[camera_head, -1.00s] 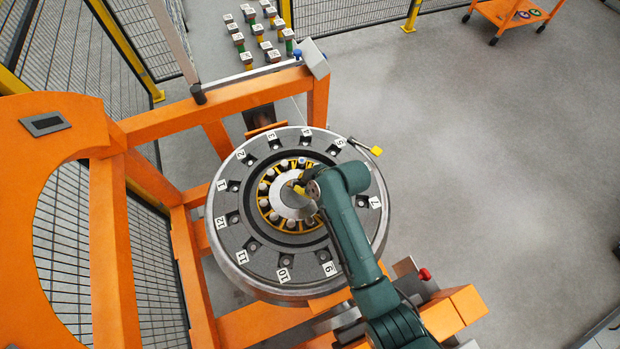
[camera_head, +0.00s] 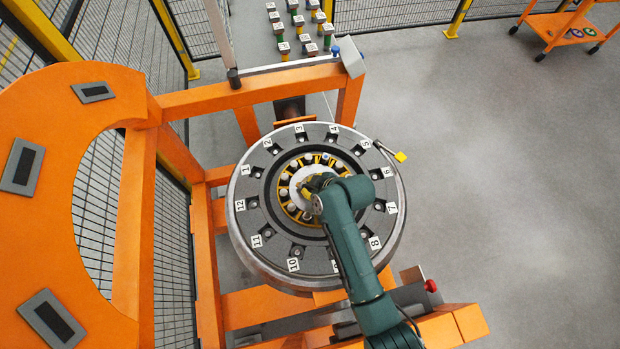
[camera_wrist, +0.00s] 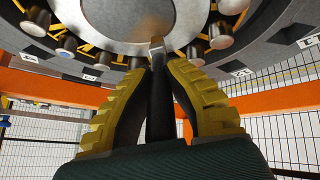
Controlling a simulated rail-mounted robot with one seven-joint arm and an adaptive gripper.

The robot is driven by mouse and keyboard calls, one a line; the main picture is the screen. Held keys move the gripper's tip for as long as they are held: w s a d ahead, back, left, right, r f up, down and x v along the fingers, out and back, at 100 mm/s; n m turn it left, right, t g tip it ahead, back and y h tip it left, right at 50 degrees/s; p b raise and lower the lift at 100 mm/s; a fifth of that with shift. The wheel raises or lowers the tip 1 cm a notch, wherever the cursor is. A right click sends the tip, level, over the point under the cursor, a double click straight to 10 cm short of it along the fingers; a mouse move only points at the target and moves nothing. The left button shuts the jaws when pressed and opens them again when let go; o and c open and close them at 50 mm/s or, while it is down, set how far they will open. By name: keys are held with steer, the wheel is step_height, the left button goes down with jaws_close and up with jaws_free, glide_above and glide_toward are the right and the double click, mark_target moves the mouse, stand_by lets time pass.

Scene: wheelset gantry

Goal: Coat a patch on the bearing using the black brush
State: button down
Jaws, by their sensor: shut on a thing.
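The bearing (camera_head: 290,171) is a yellow-caged ring of silvery rollers in the middle of the grey wheel (camera_head: 262,221), which has numbered labels around it. In the wrist view the bearing's rollers (camera_wrist: 65,47) and yellow cage run across the top, around a pale metal hub (camera_wrist: 127,14). My gripper (camera_wrist: 160,62) has yellow ribbed fingers shut on the black brush (camera_wrist: 160,118). The brush's pale tip (camera_wrist: 157,45) points up at the hub and lower bearing edge. I cannot tell whether it touches. In the head view my wrist hides the brush and part of the bearing.
An orange gantry frame (camera_head: 250,90) stands around the wheel's left and back. A yellow-ended tool (camera_head: 398,156) sticks out at the wheel's right rim. Several small blocks (camera_head: 284,47) stand behind the frame. An orange cart (camera_head: 560,30) is at the far right; the floor between is clear.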

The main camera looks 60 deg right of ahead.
steer(key=shift+s+d, duration=3.7)
steer(key=shift+s, duration=0.1)
steer(key=shift+s+a+p, duration=0.5)
steer(key=shift+a+p, duration=0.05)
steer(key=shift+p, duration=0.1)
steer(key=shift+w+a+p, duration=0.95)
steer(key=shift+w+a, duration=2.8)
steer(key=shift+w, duration=0.15)
steer(key=shift+s+a+p, duration=0.5)
steer(key=shift+s+p, duration=0.05)
steer(key=shift+p, duration=0.1)
steer(key=shift+s, duration=0.1)
steer(key=shift+s+d+r, duration=0.1)
steer(key=shift+s+d, duration=1.05)
steer(key=shift+d, duration=0.1)
steer(key=shift+s+d+b, duration=0.5)
steer(key=shift+s+d, duration=2)
steer(key=shift+s, duration=0.05)
steer(key=shift+s+a+p, duration=0.5)
steer(key=shift+p, duration=0.15)
steer(key=shift+a, duration=0.1)
steer(key=shift+w+a+p, duration=0.45)
steer(key=shift+w+a, duration=1)
steer(key=shift+w, duration=0.1)
steer(key=shift+w+a+f+p, duration=0.2)
steer(key=shift+w+a+p, duration=0.1)
steer(key=shift+w+a, duration=1.95)
